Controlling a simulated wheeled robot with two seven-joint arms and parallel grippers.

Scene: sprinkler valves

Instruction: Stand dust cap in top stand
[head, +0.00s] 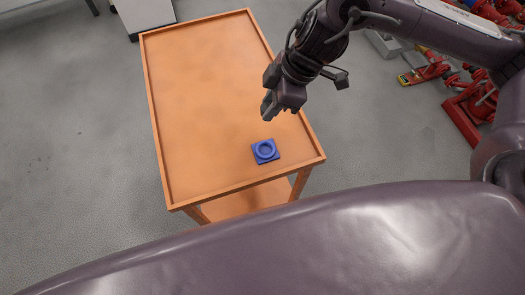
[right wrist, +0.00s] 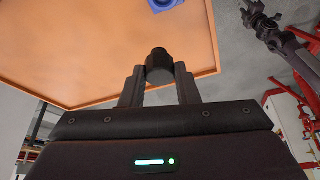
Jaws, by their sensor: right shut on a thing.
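My right gripper (head: 268,106) is above the tray table, near its right edge. It is shut on the dust cap (right wrist: 158,60), a small dark round piece between the fingertips in the right wrist view. The cap is hard to make out in the head view. The stand (head: 266,151) is a blue square block with a round raised ring, on the table near its near right corner. The right wrist view shows part of the stand (right wrist: 165,4) at its top edge. The gripper and cap are apart from the stand. My left gripper is not in view.
The orange table (head: 195,85) has a low raised rim and is otherwise bare, with free room to the left and behind. Red valves and pipes (head: 470,100) stand on the floor at right. A white cabinet (head: 145,14) stands behind the table.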

